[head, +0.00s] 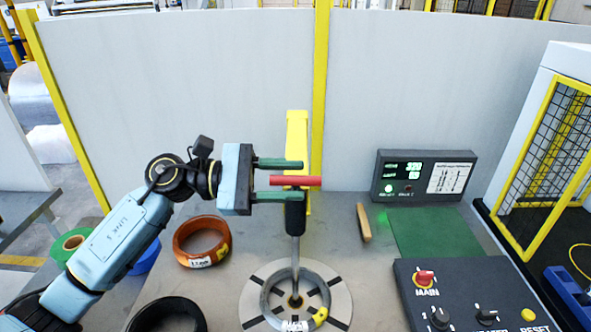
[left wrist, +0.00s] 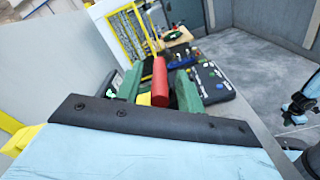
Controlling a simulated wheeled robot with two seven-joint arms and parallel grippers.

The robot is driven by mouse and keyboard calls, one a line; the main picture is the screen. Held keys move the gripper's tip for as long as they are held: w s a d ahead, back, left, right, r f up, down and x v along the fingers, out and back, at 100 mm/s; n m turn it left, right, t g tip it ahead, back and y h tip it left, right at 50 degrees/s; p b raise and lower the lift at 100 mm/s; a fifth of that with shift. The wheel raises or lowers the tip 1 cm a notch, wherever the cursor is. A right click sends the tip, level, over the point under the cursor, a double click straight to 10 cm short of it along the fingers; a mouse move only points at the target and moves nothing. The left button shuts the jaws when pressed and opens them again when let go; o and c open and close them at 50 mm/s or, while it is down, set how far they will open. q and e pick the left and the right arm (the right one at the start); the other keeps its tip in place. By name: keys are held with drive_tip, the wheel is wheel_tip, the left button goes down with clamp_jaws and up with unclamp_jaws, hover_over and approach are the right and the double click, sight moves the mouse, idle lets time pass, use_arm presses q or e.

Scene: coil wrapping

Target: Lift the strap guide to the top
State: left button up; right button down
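The strap guide has a red handle bar (head: 296,181), a dark block (head: 295,216) below it and a grey rod reaching down to the coil. It stands in front of a yellow post (head: 297,130). My left gripper (head: 290,180) has two green fingers, one above and one below the red bar. Gaps show between the bar and both fingers, so the gripper is open around it. In the left wrist view the red bar (left wrist: 160,80) lies between the green fingers (left wrist: 159,88).
A grey coil (head: 267,303) lies on a round plate (head: 342,300) below the guide. An orange coil (head: 190,250) and a black coil (head: 160,315) lie to the left. A control panel (head: 460,290), a display box (head: 425,175) and a wooden-handled tool (head: 363,222) are to the right.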

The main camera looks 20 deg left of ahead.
use_arm(q)
drive_tip(key=shift+x, duration=0.85)
drive_tip(key=shift+c, duration=0.5)
clamp_jaws()
drive_tip(key=shift+r, duration=0.1)
